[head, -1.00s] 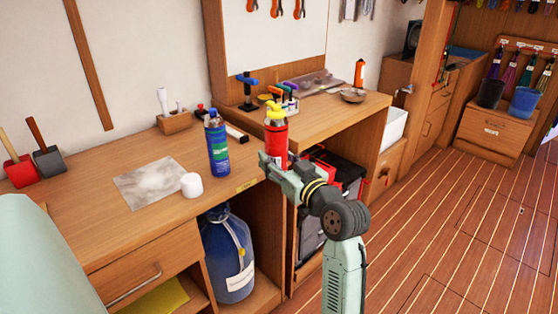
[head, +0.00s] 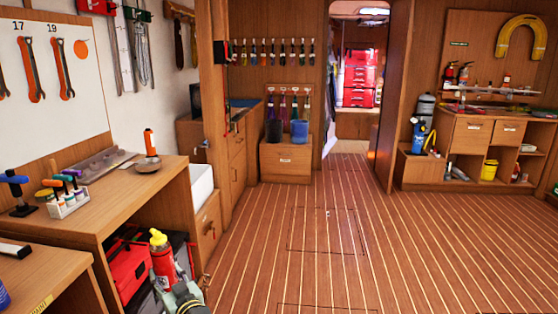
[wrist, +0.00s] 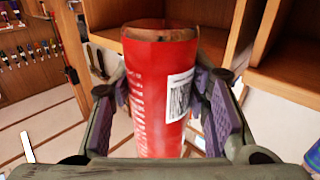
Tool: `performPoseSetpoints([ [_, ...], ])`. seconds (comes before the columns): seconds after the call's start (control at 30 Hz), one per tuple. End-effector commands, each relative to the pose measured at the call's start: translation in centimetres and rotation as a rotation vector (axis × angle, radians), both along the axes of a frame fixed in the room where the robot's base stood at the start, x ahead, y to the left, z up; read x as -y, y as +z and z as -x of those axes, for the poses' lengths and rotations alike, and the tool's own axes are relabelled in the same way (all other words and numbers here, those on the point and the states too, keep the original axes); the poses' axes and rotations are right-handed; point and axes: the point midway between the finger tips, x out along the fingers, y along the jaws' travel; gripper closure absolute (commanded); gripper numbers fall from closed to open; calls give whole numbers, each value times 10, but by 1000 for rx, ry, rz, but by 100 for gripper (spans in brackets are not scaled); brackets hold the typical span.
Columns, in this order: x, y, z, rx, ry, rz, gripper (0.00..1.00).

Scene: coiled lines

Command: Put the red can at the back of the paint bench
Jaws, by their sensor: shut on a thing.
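The red can (head: 163,266) has a yellow top and stands about upright in my gripper (head: 178,296) at the lower left of the head view. In the wrist view the can (wrist: 160,100) fills the middle, with a white barcode label facing the camera. My gripper (wrist: 164,88) is shut on it, one purple-padded finger on each side. A far wooden bench (head: 472,128) with bottles and small items on top stands at the right of the head view.
A near wooden bench (head: 130,205) at left holds an orange-topped tube, a bowl and a rack of small bottles. Red boxes (head: 128,268) sit beneath it, close to the can. The striped wooden floor (head: 340,235) is clear up to the far bench and the doorway.

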Motion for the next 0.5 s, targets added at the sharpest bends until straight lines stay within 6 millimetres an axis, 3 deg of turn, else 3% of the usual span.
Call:
performPoseSetpoints([
  [0.03,18,-28,-9,-9,-58,2,96],
  [0.2,78,-98,-27,-5,-235,4,96],
  [0.33,116,-139,-29,-3,-335,4,96],
  [0.5,152,-175,-26,0,-422,1,96],
])
